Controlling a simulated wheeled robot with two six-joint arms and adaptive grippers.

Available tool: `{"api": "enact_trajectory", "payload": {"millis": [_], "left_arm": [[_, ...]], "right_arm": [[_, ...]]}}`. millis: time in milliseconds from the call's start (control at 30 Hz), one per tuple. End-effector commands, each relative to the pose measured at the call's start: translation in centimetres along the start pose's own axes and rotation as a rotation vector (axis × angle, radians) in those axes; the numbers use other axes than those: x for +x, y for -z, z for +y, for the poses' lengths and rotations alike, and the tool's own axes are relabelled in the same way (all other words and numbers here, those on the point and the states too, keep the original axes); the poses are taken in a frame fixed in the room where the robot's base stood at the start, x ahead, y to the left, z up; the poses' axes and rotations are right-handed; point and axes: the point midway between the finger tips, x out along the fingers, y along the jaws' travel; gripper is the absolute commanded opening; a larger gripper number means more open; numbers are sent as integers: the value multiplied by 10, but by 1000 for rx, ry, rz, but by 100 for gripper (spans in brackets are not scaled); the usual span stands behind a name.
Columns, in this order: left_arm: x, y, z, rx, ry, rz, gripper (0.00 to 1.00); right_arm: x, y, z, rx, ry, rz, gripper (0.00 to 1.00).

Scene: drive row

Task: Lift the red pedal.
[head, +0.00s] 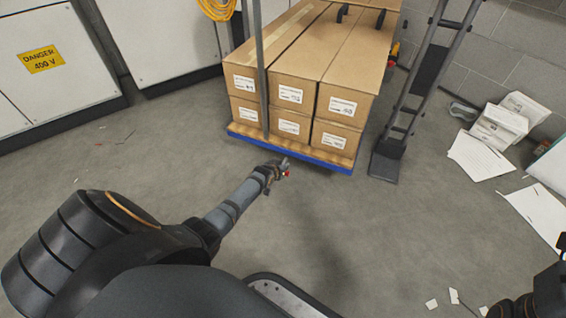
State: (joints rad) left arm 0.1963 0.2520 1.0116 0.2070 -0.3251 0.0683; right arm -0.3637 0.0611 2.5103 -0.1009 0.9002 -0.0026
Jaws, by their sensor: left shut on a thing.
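My left gripper (277,171) reaches forward from the left, low in front of a blue-edged platform loaded with boxes. It is shut on a small red piece, the red pedal (286,174), of which only a speck shows at the fingertips. The gripper hides the rest of the pedal, and how it joins the platform cannot be seen. Only dark links of my right arm show at the lower right corner; its gripper is not in view.
The blue platform (330,165) carries several cardboard boxes (290,95) behind a grey upright post (261,70). A dark ladder-like frame (412,95) stands to its right. White papers (480,157) lie at the right. Grey cabinets (60,55) line the back left. Open floor lies left and right of my arm.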

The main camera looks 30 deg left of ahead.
Motion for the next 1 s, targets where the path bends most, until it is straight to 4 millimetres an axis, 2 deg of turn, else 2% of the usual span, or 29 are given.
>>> {"api": "enact_trajectory", "payload": {"millis": [67, 400, 700, 1000], "left_arm": [[-2, -6, 2, -4, -2, -43, 0], [-9, 1, 3, -5, -2, -208, 0], [-10, 1, 3, -4, -3, -296, 0], [-10, 0, 3, -4, -3, -313, 0]], "right_arm": [[8, 1, 2, 2, -3, 1, 40], [35, 5, 9, 13, -19, 9, 40], [43, 6, 11, 17, -24, 13, 40], [43, 7, 12, 17, -25, 14, 40]]}}
